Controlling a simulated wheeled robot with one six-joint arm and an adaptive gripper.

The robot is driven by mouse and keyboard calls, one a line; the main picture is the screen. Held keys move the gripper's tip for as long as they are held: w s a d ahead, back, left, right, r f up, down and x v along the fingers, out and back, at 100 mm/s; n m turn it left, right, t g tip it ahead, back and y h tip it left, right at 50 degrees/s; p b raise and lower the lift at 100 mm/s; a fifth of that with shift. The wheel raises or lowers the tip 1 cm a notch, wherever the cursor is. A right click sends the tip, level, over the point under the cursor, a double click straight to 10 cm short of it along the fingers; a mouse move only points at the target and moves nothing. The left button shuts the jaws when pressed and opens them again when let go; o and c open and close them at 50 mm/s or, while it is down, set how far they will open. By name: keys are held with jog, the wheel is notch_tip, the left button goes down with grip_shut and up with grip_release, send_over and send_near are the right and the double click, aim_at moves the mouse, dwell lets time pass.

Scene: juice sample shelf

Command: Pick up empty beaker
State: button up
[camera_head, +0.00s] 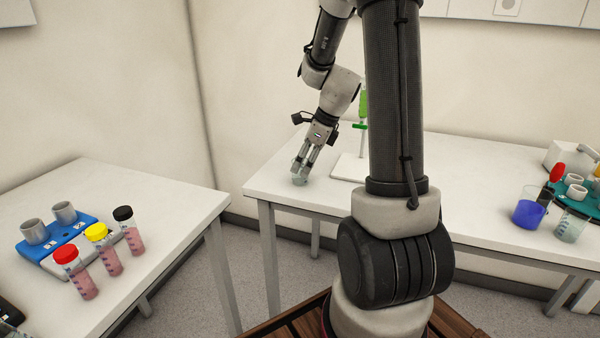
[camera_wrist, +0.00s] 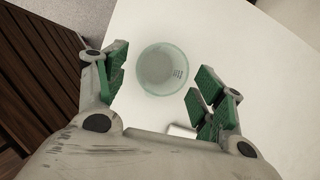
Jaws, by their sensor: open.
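The empty beaker (camera_wrist: 163,70) is clear glass and stands on the white table, seen from above between and a little beyond my finger pads in the wrist view. In the head view the beaker (camera_head: 299,177) shows only partly, low at my fingertips near the left end of the back table. My gripper (camera_wrist: 160,85) is open, with a green-padded finger on each side and nothing held. In the head view my gripper (camera_head: 306,163) points down at the beaker.
A white stand with a green clamp (camera_head: 362,125) is just right of the gripper. A beaker of blue liquid (camera_head: 529,208) and another clear beaker (camera_head: 570,225) stand at the right. The left table holds capped tubes (camera_head: 104,250) and a blue rack (camera_head: 45,245).

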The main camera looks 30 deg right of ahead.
jog(key=x, duration=0.2)
jog(key=shift+a+f, duration=0.15)
jog(key=shift+f, duration=0.1)
jog(key=c, duration=1.1)
jog(key=shift+o, duration=0.2)
